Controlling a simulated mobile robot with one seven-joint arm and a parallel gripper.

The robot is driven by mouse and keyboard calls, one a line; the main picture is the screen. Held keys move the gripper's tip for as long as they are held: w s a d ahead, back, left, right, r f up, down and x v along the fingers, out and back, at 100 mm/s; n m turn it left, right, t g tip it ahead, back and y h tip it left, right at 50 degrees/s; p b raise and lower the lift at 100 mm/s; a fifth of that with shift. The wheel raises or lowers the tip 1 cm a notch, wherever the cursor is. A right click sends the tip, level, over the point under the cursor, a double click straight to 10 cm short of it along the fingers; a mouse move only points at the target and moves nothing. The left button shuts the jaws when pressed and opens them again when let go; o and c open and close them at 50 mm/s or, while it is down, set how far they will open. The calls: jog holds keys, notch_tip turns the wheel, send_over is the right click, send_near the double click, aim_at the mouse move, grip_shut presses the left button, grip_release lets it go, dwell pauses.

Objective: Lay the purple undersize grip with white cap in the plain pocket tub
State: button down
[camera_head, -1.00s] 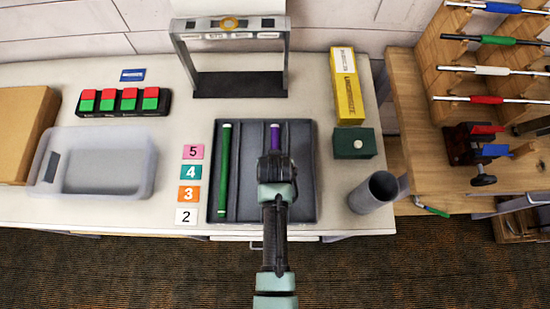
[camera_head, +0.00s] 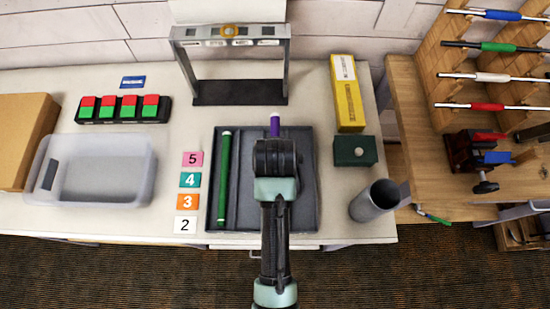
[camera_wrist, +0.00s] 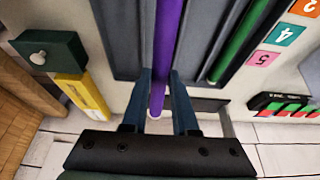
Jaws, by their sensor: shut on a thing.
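The purple grip (camera_head: 275,127) shows its capped end just beyond my gripper (camera_head: 274,155); the rest is hidden under the wrist in the head view. In the wrist view the purple grip (camera_wrist: 167,45) runs between the two fingers (camera_wrist: 160,100), with its pale cap (camera_wrist: 155,116) at the near end. My gripper is shut on it, above the dark divided tray (camera_head: 308,205). A translucent tub (camera_head: 145,180) with a dark patch on its left wall stands empty at the left of the bench.
A green grip (camera_head: 224,180) lies in the tray's left channel. Numbered cards (camera_head: 189,180) lie between tub and tray. Red-green blocks (camera_head: 122,109), a metal frame (camera_head: 284,70), a yellow box (camera_head: 347,95) and a grey cup (camera_head: 375,200) stand around.

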notch_tip(320, 180, up, 5)
jog(key=p, duration=0.5)
jog(key=shift+r, duration=0.1)
dwell(0.4)
